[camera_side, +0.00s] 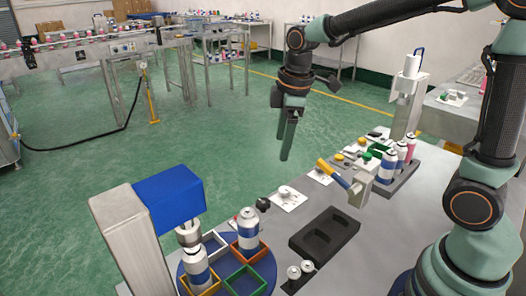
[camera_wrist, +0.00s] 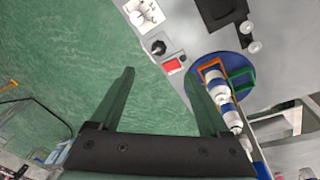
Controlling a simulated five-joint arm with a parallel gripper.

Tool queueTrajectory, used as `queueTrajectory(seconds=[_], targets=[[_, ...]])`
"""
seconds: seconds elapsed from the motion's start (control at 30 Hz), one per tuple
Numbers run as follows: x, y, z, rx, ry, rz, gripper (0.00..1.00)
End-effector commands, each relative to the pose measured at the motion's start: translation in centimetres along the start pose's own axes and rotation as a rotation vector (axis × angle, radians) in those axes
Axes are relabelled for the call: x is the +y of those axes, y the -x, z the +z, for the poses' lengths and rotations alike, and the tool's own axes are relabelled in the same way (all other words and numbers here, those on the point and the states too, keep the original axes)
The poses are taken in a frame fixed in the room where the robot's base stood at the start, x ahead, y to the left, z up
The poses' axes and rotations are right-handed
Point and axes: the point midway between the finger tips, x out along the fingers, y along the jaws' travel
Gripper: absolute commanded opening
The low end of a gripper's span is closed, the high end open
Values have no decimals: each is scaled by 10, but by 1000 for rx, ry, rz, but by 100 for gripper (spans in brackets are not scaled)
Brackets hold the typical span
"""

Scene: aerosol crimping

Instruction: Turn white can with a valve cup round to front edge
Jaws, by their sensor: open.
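The blue turntable (camera_side: 224,291) carries square nests: an orange nest (camera_side: 235,254), a green nest (camera_side: 262,287), a white nest and a yellow nest. A white and blue can (camera_side: 248,236) stands upright in the orange nest. A second white and blue can (camera_side: 198,272) stands in the yellow nest below the blue-topped press (camera_side: 170,195). Which can bears a valve cup is too small to tell. My gripper (camera_side: 285,155) hangs open and empty, well above and apart from the turntable. In the wrist view, the turntable (camera_wrist: 244,64) lies right of my open fingers (camera_wrist: 160,72).
A dark tray with two recesses (camera_side: 325,215) lies on the bench. Two small white-topped parts (camera_side: 294,271) stand beside the turntable. A yellow-handled tool (camera_side: 335,172) and a rack of cans (camera_side: 388,168) stand farther back. A black knob (camera_side: 262,204) is near the bench edge.

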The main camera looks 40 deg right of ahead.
Motion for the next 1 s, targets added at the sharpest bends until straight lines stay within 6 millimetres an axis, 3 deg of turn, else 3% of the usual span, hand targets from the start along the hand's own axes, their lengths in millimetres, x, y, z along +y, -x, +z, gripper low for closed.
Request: queueTrajectory(seconds=[0.2, 0.4, 0.67, 1.0], targets=[[15, -49, -24, -62, 304, -98, 80], [19, -74, -33, -79, 453, -147, 80], [17, -95, -32, -83, 478, -157, 80], [9, -158, -24, -83, 475, -158, 80]])
